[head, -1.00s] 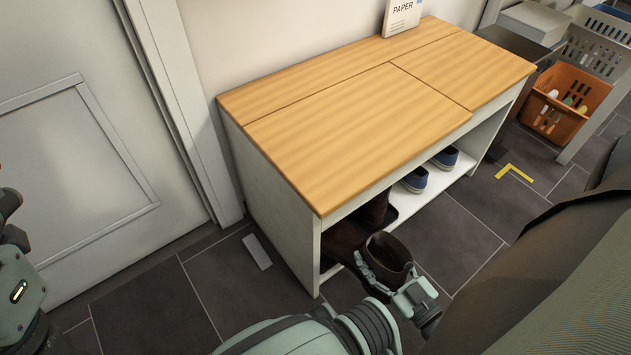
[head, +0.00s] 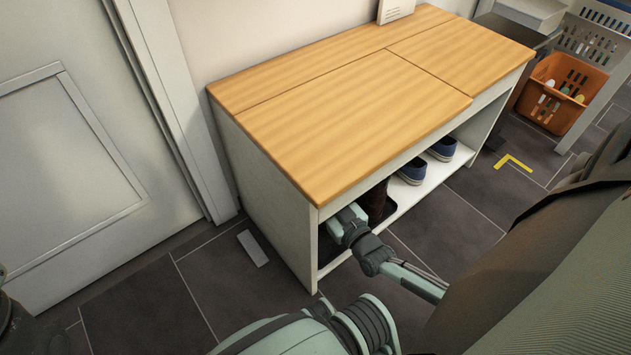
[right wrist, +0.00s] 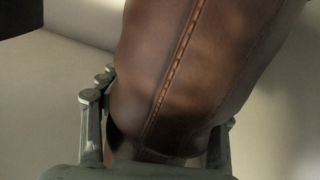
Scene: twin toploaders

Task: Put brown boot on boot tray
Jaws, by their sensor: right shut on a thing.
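A brown leather boot (right wrist: 190,75) with a stitched seam fills the right wrist view, between the fingers of my right gripper (right wrist: 160,128), which is shut on it. Whether the held boot touches the tray cannot be seen. My left gripper is out of view.
The white bench (head: 265,190) has a wooden top (head: 350,120) and side panels close to my right gripper. Blue shoes (head: 413,170) sit on the lower shelf, right of the tray. An orange basket (head: 560,95) stands at the far right. The floor in front is clear.

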